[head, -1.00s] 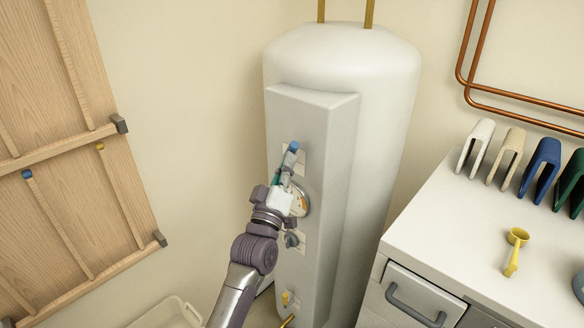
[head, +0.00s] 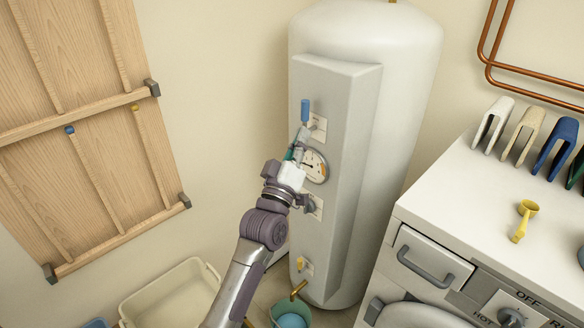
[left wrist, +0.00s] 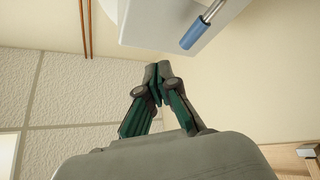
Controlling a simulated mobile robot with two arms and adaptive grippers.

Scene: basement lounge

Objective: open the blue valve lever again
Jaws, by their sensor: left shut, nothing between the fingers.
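The blue valve lever (head: 305,110) is on the upper part of the white tank's front panel (head: 345,110). Its blue handle points upward beside a small white plate. In the left wrist view the blue handle (left wrist: 195,33) is at the top right, on a metal stem. My left gripper (head: 298,146) is just below the handle, in front of the panel near the round gauge (head: 316,167). Its fingers (left wrist: 157,80) are shut and empty, with a visible gap to the handle in the left wrist view. My right gripper is not in view.
Below the gauge are a grey knob (head: 315,207) and a small yellow valve (head: 301,264). A brass tap (head: 298,289) sits over a teal bucket (head: 290,313). A white appliance (head: 440,210) stands right; a cream bin (head: 165,292) is lower left.

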